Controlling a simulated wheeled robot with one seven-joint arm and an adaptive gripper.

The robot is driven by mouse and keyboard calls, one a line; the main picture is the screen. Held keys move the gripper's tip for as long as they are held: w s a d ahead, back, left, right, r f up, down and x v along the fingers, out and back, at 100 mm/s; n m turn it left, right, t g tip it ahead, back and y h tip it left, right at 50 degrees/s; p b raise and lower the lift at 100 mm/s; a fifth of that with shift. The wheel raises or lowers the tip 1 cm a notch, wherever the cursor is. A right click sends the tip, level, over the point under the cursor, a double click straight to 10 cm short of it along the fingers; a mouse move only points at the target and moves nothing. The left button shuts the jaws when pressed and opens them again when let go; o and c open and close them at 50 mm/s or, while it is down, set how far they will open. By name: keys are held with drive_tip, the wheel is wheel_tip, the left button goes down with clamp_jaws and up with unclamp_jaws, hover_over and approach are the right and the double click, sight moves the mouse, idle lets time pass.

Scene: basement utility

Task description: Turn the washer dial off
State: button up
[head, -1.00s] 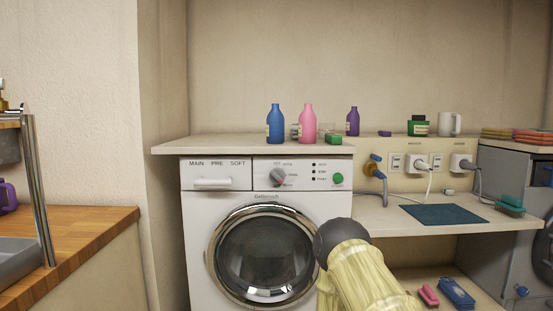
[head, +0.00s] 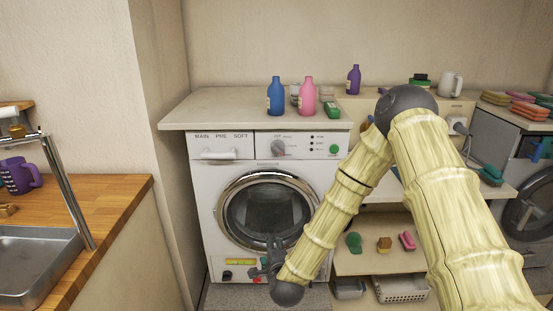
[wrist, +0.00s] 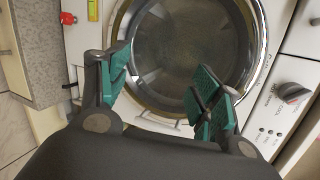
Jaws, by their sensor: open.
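The washer (head: 208,190) stands under a light countertop, with a round glass door (head: 268,210). Its grey dial (head: 278,147) is on the white control panel, right of the detergent drawer and left of a green button (head: 334,149). The dial also shows in the wrist view (wrist: 292,92), at the right edge. My gripper (head: 272,250) is in front of the lower part of the washer door, well below the dial and apart from it. In the wrist view my gripper (wrist: 165,92) is open and empty, its teal-padded fingers spread before the door.
Blue (head: 276,97) and pink (head: 307,96) bottles and a green sponge (head: 332,110) stand on the countertop above the washer. A shelf (head: 365,262) with sponges is at right. A wooden counter with a sink (head: 35,265) is at left.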

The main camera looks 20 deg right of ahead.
sight(277, 150)
drive_tip(key=w+d+r+m+t+h+p, duration=0.1)
drive_tip(key=w+d+r+m+p, duration=0.15)
drive_tip(key=r, duration=0.65)
drive_tip(key=w+d+r+m+t+h+p, duration=0.1)
drive_tip(key=w+r+m+h+p, duration=0.2)
drive_tip(key=r, duration=0.5)
drive_tip(key=w+d+r+m+t+p, duration=0.1)
drive_tip(key=w+r+m+p, duration=0.25)
drive_tip(key=r, duration=0.55)
drive_tip(key=p+x, duration=0.3)
drive_tip(key=x, duration=0.7)
drive_tip(key=shift+s+d+r+p, duration=0.1)
drive_tip(key=shift+d+r+p, duration=0.1)
drive_tip(key=shift+p, duration=0.15)
drive_tip(key=shift+f, duration=0.1)
drive_tip(key=c, duration=1)
